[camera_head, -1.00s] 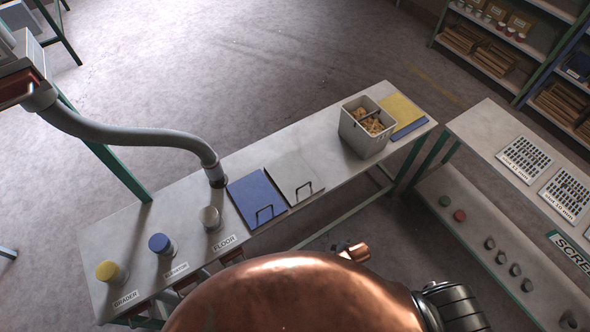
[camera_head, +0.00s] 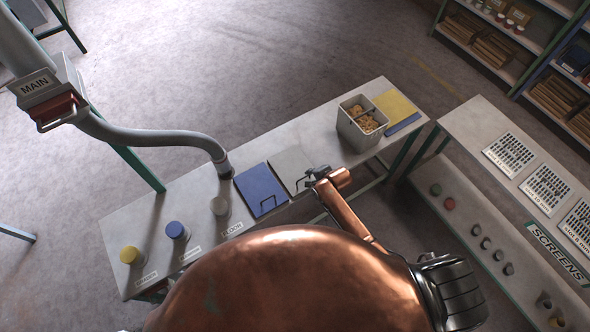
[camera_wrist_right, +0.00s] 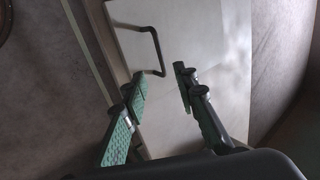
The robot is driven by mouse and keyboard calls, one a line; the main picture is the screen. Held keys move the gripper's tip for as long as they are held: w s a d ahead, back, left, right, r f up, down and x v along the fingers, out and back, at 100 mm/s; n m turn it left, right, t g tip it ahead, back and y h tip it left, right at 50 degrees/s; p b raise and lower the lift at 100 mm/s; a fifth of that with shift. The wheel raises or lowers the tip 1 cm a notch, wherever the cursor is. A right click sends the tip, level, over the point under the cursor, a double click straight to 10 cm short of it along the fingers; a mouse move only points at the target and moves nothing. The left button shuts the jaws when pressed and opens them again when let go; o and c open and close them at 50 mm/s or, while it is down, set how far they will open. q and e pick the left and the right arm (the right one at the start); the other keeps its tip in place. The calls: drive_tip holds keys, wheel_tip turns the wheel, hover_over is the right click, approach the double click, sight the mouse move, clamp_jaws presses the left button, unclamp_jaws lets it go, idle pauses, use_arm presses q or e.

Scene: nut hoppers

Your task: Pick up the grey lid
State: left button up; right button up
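The grey lid (camera_head: 288,164) lies flat on the long bench, beside the blue lid (camera_head: 261,188). Its wire handle is at the near edge, partly behind my right gripper in the head view. My right gripper (camera_head: 313,178) is at that near edge of the grey lid. In the right wrist view, my right gripper (camera_wrist_right: 162,88) has its fingers apart with nothing between them. The dark handle (camera_wrist_right: 154,45) stands just beyond the fingertips, and the pale lid surface (camera_wrist_right: 195,45) lies behind it. My left gripper is not in view.
A grey bin (camera_head: 355,137) of nuts stands right of the lid, with a yellow lid (camera_head: 396,104) beyond it. A grey hose (camera_head: 160,135) meets the bench left of the blue lid. Yellow, blue and grey knobs stand at the left end.

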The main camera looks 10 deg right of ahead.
drive_tip(key=shift+x, duration=2.2)
drive_tip(key=shift+w+r, duration=0.1)
clamp_jaws()
